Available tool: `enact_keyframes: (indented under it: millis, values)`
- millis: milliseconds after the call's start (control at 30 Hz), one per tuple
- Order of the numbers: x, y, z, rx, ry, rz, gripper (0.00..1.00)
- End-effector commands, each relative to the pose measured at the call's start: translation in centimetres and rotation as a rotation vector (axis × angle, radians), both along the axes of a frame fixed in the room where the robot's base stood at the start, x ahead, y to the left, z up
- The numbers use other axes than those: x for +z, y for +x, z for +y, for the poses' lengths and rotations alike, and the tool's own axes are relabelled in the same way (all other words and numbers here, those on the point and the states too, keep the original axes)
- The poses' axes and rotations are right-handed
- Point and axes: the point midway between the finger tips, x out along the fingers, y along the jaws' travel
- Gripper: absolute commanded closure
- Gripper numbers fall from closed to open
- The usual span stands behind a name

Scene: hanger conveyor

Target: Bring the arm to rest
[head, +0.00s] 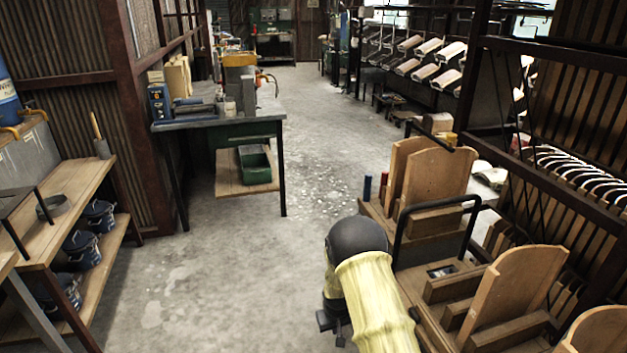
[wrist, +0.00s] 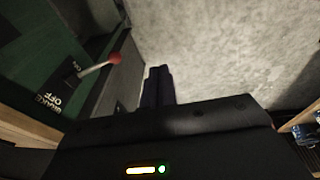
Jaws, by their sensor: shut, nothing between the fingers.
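My arm, in a pale yellow sleeve with a dark rounded joint, reaches in from the bottom right of the head view, beside the wooden conveyor stand. My gripper (wrist: 158,72) shows in the wrist view as two dark fingers side by side, closed and empty, over grey floor. A lever with a red knob (wrist: 115,58) is left of the fingers, apart from them, on a green panel (wrist: 40,60) with lettering that seems to read BRAKE OFF. In the head view the fingers are mostly hidden behind the arm.
A wooden stand (head: 462,305) with upright boards is close on the right. A workbench (head: 215,122) with a green bin (head: 254,165) stands centre-left. Wooden shelves (head: 62,185) with dark pots line the left. The concrete floor (head: 225,265) between is clear.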

Motion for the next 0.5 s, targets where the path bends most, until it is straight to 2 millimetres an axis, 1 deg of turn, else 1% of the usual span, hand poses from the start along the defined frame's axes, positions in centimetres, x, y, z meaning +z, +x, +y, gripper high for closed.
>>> enact_keyframes:
  millis: [67, 167, 267, 300, 367, 500]
  values:
    - [1.3, -0.2, -0.3, -0.009, 0.004, -0.003, 1.0]
    - [3.8, -0.8, -0.7, -0.027, 0.012, -0.007, 1.0]
    - [7.2, -2.0, -1.4, -0.05, 0.022, -0.01, 1.0]
    - [8.5, -2.6, -1.7, -0.061, 0.026, -0.011, 1.0]
    - [10.5, -3.6, -2.1, -0.075, 0.033, -0.012, 1.0]
    - [14.7, -6.3, -3.0, -0.106, 0.047, -0.015, 1.0]
